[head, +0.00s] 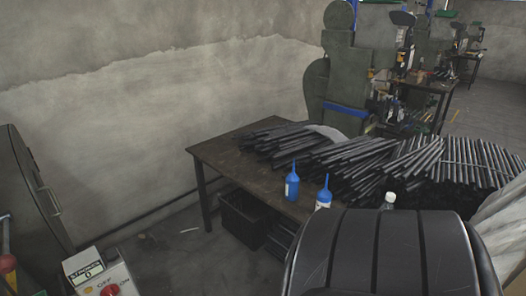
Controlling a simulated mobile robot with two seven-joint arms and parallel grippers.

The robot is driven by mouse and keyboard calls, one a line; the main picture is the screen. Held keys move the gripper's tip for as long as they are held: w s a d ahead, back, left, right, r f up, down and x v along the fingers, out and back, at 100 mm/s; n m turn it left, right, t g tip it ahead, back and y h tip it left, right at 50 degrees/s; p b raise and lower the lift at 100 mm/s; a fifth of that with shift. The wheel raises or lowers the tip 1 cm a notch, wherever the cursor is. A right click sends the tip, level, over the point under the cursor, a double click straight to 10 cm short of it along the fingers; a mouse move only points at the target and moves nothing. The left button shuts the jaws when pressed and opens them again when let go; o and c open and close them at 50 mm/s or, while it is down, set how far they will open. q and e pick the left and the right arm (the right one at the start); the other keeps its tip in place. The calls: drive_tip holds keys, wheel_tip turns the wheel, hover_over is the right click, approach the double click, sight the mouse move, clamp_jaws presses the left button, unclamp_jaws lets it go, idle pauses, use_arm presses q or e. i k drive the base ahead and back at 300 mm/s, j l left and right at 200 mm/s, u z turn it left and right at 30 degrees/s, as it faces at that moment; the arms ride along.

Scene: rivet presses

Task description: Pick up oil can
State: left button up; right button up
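Two blue oil cans with thin upright spouts stand at the front edge of the dark worktable (222,155) in the head view. One blue oil can (292,186) is fully visible. Neither of my grippers shows in this view, and no gripper is seen touching the cans.
Piles of dark metal rods (350,160) cover much of the table. A clear bottle with a white cap (389,200) stands right of the cans. A black bin (245,217) is under the table. A control box (98,275) is at lower left. A green press (345,75) stands behind.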

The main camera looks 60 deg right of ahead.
sight(324, 196)
drive_tip(key=z, duration=2.65)
drive_tip(key=u, duration=0.45)
drive_tip(key=j+u, duration=0.1)
drive_tip(key=u, duration=0.75)
drive_tip(key=j+u, duration=0.1)
drive_tip(key=u, duration=1.6)
drive_tip(key=z, duration=3.1)
drive_tip(key=k+j, duration=0.05)
drive_tip(key=j, duration=0.05)
